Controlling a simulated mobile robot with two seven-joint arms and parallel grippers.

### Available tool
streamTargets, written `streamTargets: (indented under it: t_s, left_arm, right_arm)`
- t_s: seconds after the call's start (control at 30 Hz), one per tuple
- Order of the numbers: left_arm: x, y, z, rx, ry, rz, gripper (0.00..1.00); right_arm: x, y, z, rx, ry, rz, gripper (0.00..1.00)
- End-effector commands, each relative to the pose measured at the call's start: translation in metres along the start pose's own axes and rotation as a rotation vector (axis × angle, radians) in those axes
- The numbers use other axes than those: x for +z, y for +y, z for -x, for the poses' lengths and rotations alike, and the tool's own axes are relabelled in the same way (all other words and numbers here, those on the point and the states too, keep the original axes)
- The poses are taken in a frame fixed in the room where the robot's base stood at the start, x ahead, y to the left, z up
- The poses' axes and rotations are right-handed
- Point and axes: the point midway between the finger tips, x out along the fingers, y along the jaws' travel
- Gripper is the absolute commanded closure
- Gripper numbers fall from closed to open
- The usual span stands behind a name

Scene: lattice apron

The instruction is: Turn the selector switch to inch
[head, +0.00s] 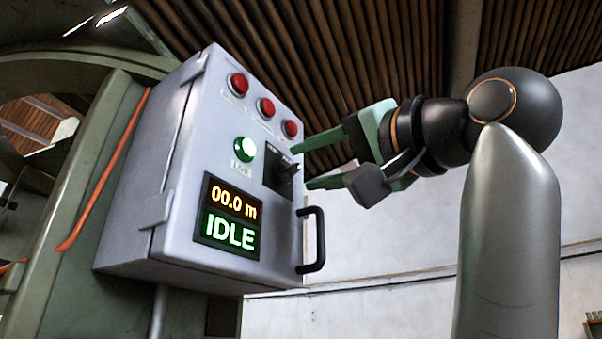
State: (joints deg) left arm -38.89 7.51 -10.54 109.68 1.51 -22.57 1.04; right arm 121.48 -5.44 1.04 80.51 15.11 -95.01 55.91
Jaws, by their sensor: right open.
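The selector switch is a black knob (286,170) on a dark square plate (273,175) on the front of a grey control box (170,230). The small lettering on the plate is too small to read. My right gripper (303,168) comes in from the right, open, with its two green-tipped fingers apart above and below the knob's level. The fingertips are close to the knob; I cannot tell whether they touch it. My left gripper is not in view.
The box bears red buttons or lamps (265,107), a lit green button (246,150) and a display (230,215) reading "00.0 m" and "IDLE". A black door handle (318,240) sticks out below my right gripper. A green machine frame (75,190) stands left.

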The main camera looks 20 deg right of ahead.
Motion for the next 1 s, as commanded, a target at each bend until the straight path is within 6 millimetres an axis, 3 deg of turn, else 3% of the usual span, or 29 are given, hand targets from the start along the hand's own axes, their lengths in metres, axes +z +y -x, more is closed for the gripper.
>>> streamTargets:
  t_s: [0.2, 0.4, 0.6, 1.0]
  left_arm:
    - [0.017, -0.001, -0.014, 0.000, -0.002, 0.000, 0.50]
    - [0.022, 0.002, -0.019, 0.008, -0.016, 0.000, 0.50]
    - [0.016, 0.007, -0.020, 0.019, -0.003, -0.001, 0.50]
    - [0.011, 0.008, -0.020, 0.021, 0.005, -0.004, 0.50]
  right_arm:
    - [0.002, 0.002, 0.052, -0.004, 0.004, 0.000, 0.54]
    - [0.001, 0.001, 0.082, -0.002, 0.003, 0.000, 0.54]
    - [0.000, 0.000, 0.091, -0.001, 0.001, 0.000, 0.54]
    - [0.000, 0.000, 0.091, 0.000, 0.001, -0.001, 0.54]
